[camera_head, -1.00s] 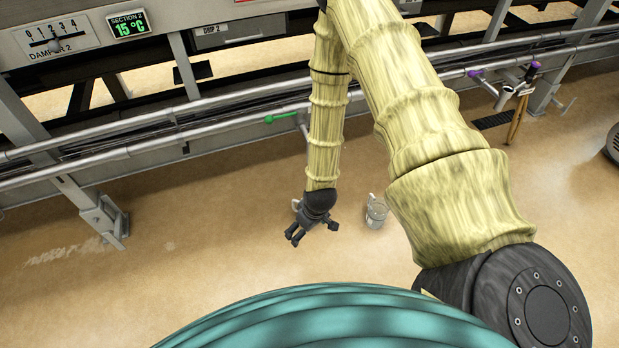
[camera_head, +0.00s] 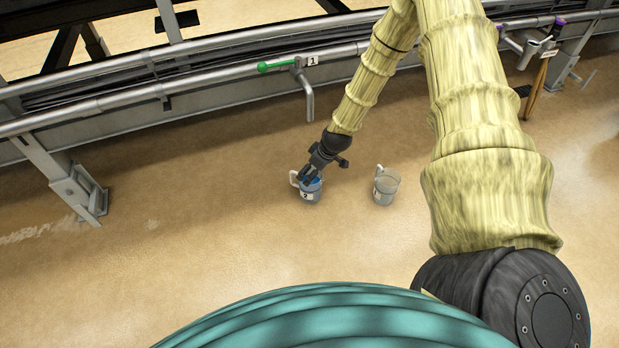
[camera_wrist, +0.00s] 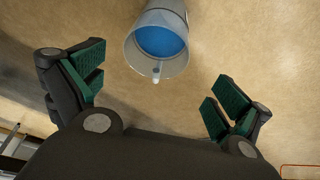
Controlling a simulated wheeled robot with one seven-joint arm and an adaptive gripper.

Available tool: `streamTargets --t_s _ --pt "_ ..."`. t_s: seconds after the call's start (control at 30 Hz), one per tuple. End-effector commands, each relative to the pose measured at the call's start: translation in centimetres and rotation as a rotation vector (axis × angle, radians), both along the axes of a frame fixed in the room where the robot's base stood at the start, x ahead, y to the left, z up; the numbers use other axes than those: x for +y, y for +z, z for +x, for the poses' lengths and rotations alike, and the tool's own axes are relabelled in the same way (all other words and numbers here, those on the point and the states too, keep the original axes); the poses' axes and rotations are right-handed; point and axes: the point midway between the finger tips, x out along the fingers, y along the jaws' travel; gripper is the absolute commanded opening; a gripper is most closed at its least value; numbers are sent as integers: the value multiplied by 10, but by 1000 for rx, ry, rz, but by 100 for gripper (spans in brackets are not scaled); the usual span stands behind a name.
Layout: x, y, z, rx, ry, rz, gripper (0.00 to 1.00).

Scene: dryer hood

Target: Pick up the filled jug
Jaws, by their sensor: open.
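A jug with blue liquid inside (camera_head: 311,195) stands on the floor left of centre in the head view. It has a pale handle on its left and a label marked 2. In the wrist view the same jug (camera_wrist: 160,63) is at the top centre, with its open mouth and blue contents showing. My gripper (camera_head: 307,176) is just above and beside the jug in the head view and hides part of its rim. In the wrist view my gripper (camera_wrist: 160,91) is open, its green-padded fingers wide apart on either side, with nothing between the pads.
A second jug (camera_head: 386,187), clear and with no blue showing, stands on the floor to the right. A pipe spout with a green-handled valve (camera_head: 277,66), tagged 1, hangs from the rail behind. A steel leg (camera_head: 77,190) stands at left. The floor in front is clear.

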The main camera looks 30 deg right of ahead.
Motion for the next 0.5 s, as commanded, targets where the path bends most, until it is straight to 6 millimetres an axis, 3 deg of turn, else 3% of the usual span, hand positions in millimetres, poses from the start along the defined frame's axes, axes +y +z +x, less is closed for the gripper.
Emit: streamTargets --t_s 0.17,0.5 --pt "-2 -10 4 -2 5 -1 100" --pt "2 -51 20 -3 3 -2 100"
